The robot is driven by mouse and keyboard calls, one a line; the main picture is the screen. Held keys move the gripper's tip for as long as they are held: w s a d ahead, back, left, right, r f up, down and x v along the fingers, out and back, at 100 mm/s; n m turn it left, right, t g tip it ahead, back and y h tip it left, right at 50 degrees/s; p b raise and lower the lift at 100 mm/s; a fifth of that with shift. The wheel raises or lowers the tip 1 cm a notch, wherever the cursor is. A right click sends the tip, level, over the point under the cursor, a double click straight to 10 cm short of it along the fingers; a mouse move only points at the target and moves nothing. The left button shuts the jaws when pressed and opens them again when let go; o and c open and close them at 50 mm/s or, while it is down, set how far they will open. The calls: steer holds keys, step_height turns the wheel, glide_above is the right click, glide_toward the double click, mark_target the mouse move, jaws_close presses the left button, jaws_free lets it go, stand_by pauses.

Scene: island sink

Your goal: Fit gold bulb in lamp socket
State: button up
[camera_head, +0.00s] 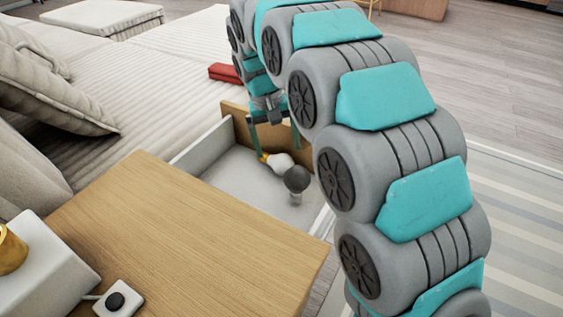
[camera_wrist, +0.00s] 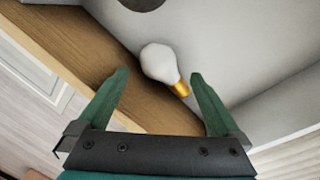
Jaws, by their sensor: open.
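A white bulb with a gold base (camera_head: 281,162) lies on its side in an open drawer. It also shows in the wrist view (camera_wrist: 159,62), its gold base close to the right fingertip. My gripper (camera_head: 274,143) is open and points down into the drawer over this bulb. In the wrist view, the bulb lies between and just beyond the fingertips of my gripper (camera_wrist: 160,76), not clasped. A gold, round fitting (camera_head: 11,250) on a white block at the left edge may be the lamp socket; it is partly cut off.
A dark grey bulb (camera_head: 296,179) lies beside the white bulb; its edge shows in the wrist view (camera_wrist: 142,3). The drawer walls (camera_head: 203,142) stand close around. A wooden tabletop (camera_head: 190,225) bears a small switch box (camera_head: 118,299). A red object (camera_head: 225,73) lies on the bed.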

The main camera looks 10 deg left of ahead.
mark_target(281, 157)
steer(key=shift+w+d+f+b, duration=0.1)
steer(key=shift+d+f+b, duration=0.15)
steer(key=shift+f, duration=1.15)
steer(key=shift+d+f+b, duration=0.1)
steer(key=shift+d+f, duration=0.15)
steer(key=shift+f, duration=1.1)
steer(key=shift+c, duration=0.4)
steer(key=c, duration=1.1)
steer(key=shift+r, duration=0.1)
